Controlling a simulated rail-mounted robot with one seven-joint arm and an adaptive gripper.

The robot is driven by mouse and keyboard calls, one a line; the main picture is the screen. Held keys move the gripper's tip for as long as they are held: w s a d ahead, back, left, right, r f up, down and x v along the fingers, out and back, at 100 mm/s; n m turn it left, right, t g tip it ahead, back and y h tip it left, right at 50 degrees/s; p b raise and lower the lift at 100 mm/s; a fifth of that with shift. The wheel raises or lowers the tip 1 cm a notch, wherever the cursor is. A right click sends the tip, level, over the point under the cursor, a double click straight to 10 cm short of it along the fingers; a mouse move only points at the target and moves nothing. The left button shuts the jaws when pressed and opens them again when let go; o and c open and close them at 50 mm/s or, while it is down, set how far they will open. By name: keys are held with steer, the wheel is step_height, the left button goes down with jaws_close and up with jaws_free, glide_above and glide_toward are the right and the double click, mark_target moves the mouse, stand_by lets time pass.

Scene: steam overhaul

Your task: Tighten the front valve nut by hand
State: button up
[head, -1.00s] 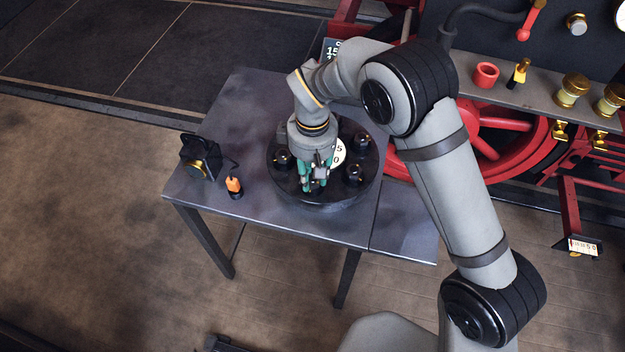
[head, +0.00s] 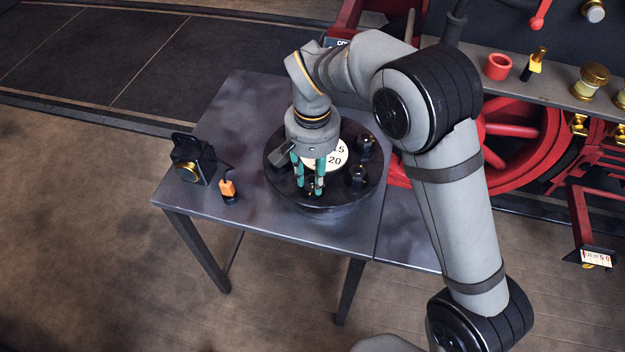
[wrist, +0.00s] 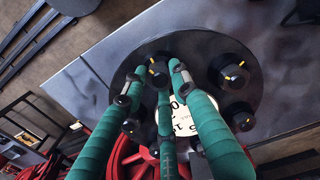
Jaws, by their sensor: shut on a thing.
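The round black valve cover (head: 277,180) lies on the grey table, with several dark nuts around its rim and a white number plate (head: 338,158) in the middle. My gripper (head: 309,184) points down over the cover's front edge, its teal fingers closed around the front valve nut (head: 314,191). In the wrist view, the fingertips (wrist: 155,72) close around this nut (wrist: 158,70), which bears a yellow mark; the fingers hide part of it. A neighbouring nut (wrist: 233,75) also has a yellow mark and stands free of the fingers.
A black device with a brass front (head: 193,160) and an orange-and-black item (head: 228,190) stand on the table's left side. Red locomotive wheels (head: 515,130) and a shelf with a red cup (head: 498,67) are at the right. The table's back left is clear.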

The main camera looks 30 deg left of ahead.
steer(key=shift+o, duration=0.2)
steer(key=shift+m+b, duration=0.65)
steer(key=shift+m, duration=0.65)
steer(key=shift+c, duration=0.2)
steer(key=o, duration=1.2)
steer(key=shift+r, duration=0.1)
step_height(320, 180, up, 12)
steer(key=shift+f, duration=0.1)
